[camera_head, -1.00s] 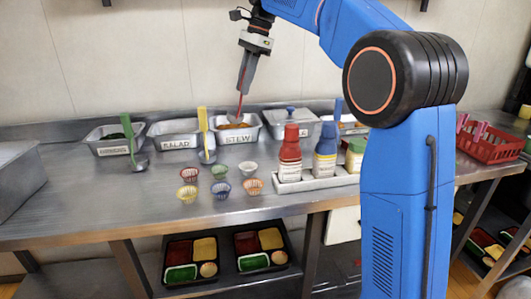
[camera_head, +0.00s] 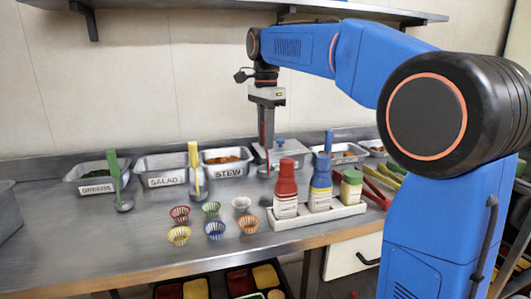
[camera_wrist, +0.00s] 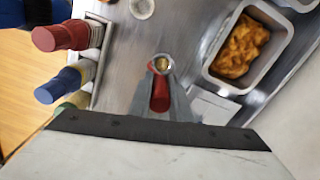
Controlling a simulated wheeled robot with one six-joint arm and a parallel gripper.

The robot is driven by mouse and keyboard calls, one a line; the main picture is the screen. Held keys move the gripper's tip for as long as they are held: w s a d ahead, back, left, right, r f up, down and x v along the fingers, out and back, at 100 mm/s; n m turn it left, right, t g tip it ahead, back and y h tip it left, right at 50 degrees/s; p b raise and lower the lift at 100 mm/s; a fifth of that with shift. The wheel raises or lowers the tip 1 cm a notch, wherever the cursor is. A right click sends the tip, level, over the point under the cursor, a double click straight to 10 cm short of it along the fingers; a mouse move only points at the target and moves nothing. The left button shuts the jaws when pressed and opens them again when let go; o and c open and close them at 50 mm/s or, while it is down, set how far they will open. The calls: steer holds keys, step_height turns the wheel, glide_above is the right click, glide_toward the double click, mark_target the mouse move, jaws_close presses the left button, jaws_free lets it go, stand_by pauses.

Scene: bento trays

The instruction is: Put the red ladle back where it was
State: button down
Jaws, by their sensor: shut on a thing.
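My gripper (camera_head: 266,104) is shut on the red ladle (camera_head: 263,133), which hangs upright with its bowl low. The ladle is just right of the stew pan (camera_head: 226,169) and in front of the lidded pan (camera_head: 286,158). I cannot tell whether its bowl touches the counter. In the wrist view the red handle (camera_wrist: 160,94) is between the fingers, and the bowl beyond it shows a yellowish patch inside. The stew pan (camera_wrist: 215,82) with orange food is to the right there.
Green (camera_head: 114,172) and yellow (camera_head: 194,160) ladles stand before the greens and salad pans. Several small cups (camera_head: 215,229) sit in front. A white tray (camera_head: 345,212) of red, blue and green-capped bottles is at right. A blue handle (camera_head: 328,141) rises behind the bottles.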

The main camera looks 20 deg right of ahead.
steer(key=shift+f, duration=2.1)
steer(key=c, duration=1.6)
jaws_free()
steer(key=shift+f, duration=0.1)
steer(key=shift+c, duration=0.2)
step_height(320, 180, up, 12)
steer(key=shift+r, duration=0.15)
steer(key=shift+s, duration=0.1)
